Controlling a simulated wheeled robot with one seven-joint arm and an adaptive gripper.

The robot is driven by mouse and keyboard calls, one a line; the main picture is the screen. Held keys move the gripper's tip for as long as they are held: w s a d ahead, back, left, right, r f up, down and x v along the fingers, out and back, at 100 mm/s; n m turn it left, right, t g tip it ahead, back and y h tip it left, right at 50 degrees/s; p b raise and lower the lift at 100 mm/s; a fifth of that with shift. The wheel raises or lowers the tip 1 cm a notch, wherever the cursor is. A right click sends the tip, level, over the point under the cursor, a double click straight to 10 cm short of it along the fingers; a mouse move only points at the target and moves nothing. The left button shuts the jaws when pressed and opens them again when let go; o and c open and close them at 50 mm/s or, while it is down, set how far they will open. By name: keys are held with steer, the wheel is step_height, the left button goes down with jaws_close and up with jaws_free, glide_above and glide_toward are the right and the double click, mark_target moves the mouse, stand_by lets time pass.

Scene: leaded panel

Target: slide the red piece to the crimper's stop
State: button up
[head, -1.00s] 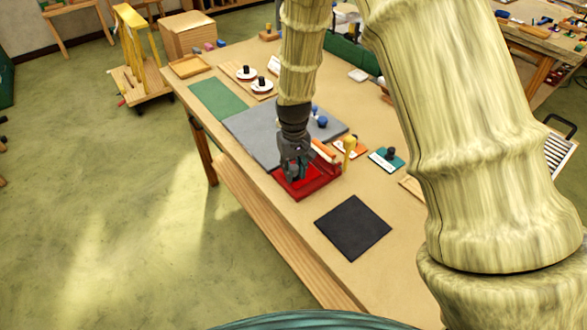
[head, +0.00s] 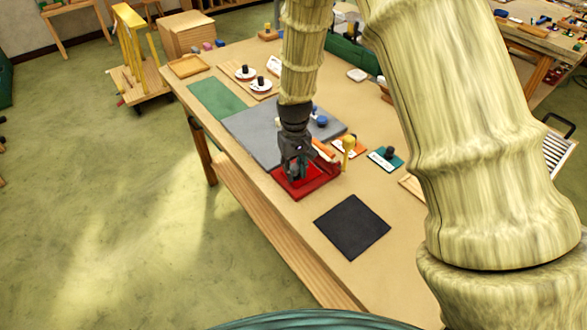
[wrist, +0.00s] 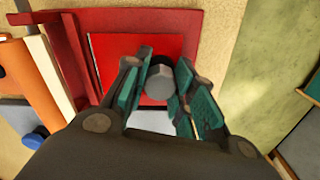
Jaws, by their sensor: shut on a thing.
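The crimper is a dark red tray-like base (wrist: 185,20) with a raised dark red bar (wrist: 65,50) along its left side in the wrist view. In the head view the crimper (head: 318,187) sits near the bench's front edge. The bright red piece (wrist: 125,60) lies flat on the base, with a narrow strip of base between its left edge and the bar. My gripper (wrist: 158,88) is shut on the piece's grey knob (wrist: 159,80), between teal pads. In the head view my gripper (head: 297,168) is over the crimper and hides most of the piece.
A grey mat (head: 255,130) lies behind the crimper and a black mat (head: 352,227) in front to the right. A yellow-handled tool (head: 348,145) and an orange roller (wrist: 35,75) are close beside the crimper.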

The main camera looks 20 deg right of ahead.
steer(key=shift+w+d, duration=0.15)
steer(key=shift+d, duration=0.35)
stand_by(0.4)
steer(key=o, duration=1)
step_height(320, 180, up, 12)
